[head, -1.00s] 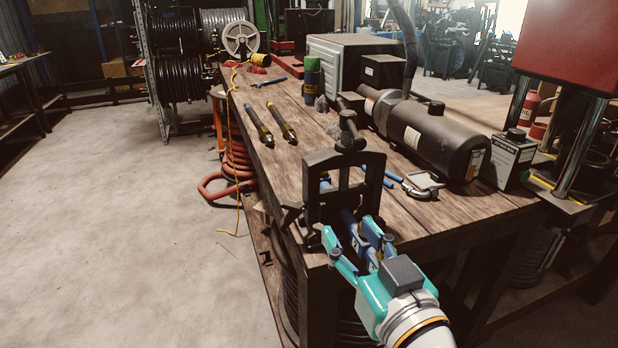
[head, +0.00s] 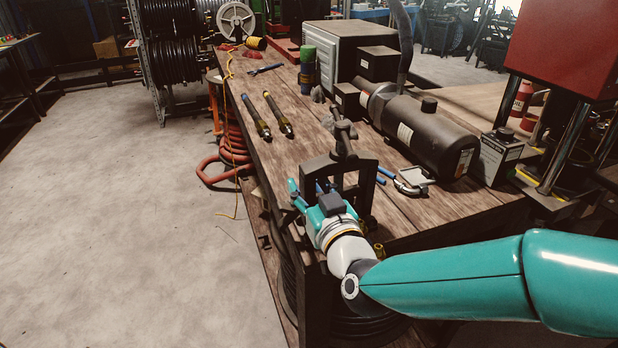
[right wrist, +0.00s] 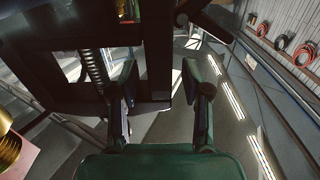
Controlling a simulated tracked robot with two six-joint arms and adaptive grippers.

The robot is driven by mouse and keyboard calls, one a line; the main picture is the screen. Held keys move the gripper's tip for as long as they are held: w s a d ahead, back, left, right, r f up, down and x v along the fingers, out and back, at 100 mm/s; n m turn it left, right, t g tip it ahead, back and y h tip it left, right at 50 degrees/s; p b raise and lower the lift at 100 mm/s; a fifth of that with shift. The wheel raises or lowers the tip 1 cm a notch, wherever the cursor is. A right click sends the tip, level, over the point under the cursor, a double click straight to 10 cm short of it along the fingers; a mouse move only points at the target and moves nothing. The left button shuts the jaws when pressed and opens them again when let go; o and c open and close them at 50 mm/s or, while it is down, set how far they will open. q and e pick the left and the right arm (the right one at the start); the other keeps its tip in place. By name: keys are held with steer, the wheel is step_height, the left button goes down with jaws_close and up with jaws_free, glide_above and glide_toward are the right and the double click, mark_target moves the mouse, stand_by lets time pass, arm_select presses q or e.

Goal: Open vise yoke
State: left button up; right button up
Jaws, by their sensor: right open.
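The vise yoke (head: 368,184) is a dark upright frame at the near end of the bench, with a screw and handle (head: 344,132) on top. It stands upright in the head view. My right gripper (head: 308,190), teal, is at the yoke's near left side and hides part of it. In the right wrist view its two fingers are apart and empty, with the yoke's dark upright bar (right wrist: 157,62) showing between them. I cannot tell whether a finger touches the bar. The threaded screw (right wrist: 95,72) shows left of the fingers. My left gripper is not in view.
The wooden bench (head: 415,208) carries two dark hose ends (head: 257,117), a black cylindrical motor (head: 433,135) and a small metal tool (head: 412,180) right of the yoke. A red press (head: 566,45) stands at the right.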

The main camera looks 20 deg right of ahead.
steer(key=shift+w, duration=0.7)
jaws_close()
